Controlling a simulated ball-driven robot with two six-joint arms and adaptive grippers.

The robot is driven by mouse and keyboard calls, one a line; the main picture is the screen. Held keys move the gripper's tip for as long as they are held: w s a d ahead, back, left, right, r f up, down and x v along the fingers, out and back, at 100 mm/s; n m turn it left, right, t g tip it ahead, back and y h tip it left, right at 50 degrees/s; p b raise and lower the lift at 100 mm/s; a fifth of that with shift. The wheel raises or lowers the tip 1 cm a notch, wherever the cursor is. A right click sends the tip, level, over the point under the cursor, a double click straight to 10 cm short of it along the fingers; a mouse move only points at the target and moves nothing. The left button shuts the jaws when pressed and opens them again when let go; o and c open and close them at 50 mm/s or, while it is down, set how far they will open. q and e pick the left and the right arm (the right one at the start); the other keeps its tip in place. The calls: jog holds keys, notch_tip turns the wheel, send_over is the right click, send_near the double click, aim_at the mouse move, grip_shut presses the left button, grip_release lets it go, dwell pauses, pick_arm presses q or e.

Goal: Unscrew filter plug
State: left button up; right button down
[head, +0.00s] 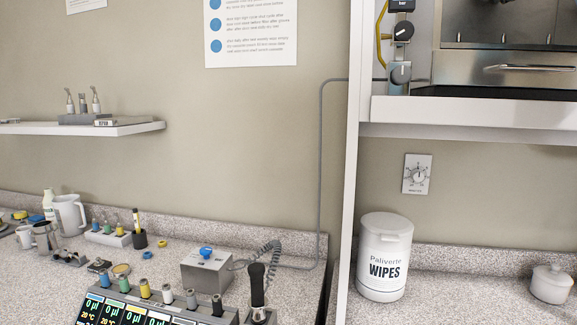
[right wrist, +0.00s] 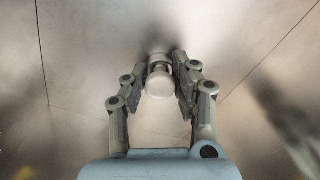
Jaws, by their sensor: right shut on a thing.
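The filter plug (right wrist: 159,82) is a small pale round knob in the right wrist view, with a narrower neck behind it. It stands against a brushed metal surface (right wrist: 90,60). My right gripper (right wrist: 166,70) has its two grey fingers on either side of the plug, shut on it. Whether the plug's thread is still engaged is hidden behind the knob. Neither gripper shows in the head view.
In the head view a metal cabinet (head: 490,57) stands on a white shelf (head: 470,112) at upper right. Below are a wipes tub (head: 384,262) and a white lidded pot (head: 551,285). The left counter holds a grey box (head: 207,272), jugs and several coloured-top tools.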

jog(key=n+p, duration=0.3)
jog(key=n, duration=0.1)
jog(key=shift+r, duration=0.15)
jog(key=shift+n+p, duration=0.7)
jog(key=shift+n, duration=0.5)
jog(key=shift+f, duration=0.3)
jog(key=shift+n, duration=0.3)
jog(key=shift+n, duration=0.5)
jog(key=n, duration=0.5)
jog(key=shift+n, duration=0.3)
